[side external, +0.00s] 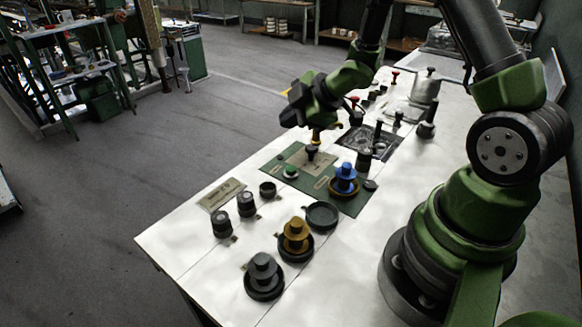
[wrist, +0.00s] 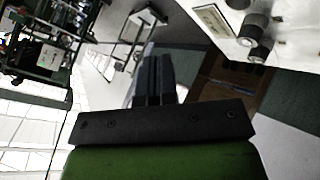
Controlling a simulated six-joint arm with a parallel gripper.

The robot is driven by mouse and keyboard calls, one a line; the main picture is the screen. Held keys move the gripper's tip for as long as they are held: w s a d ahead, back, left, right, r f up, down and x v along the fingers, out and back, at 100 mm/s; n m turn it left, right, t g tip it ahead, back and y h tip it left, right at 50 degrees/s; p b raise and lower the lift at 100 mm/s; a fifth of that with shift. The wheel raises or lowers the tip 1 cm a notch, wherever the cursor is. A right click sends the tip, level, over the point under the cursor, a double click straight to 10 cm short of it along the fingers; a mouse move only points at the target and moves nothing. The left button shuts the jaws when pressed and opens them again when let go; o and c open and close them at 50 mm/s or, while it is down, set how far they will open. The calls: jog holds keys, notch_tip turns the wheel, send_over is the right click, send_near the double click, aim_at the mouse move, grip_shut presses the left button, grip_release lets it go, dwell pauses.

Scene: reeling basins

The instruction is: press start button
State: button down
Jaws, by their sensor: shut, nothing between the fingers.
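A small green button (side external: 291,171) sits on the left part of a green panel (side external: 348,205) on the white bench. No readable label shows which button is the start button. A dark knob (side external: 311,151) stands behind it on a beige plate. My gripper (side external: 287,113) is in the air above and behind the green button, pointing left in the side view and apart from the panel. In the wrist view my fingers (wrist: 152,75) are together with nothing between them. The green button is not recognisable in the wrist view.
On the panel stands a blue stepped piece (side external: 345,178). A metal pot (side external: 426,88) and red-topped knobs (side external: 395,76) stand farther back.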

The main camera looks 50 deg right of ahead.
aim_at(291, 169)
dwell(0.3)
jog(key=shift+f, duration=4.4)
jog(key=shift+f, duration=0.4)
jog(key=shift+f, duration=0.5)
jog(key=shift+r, duration=0.95)
jog(key=shift+r, duration=2.5)
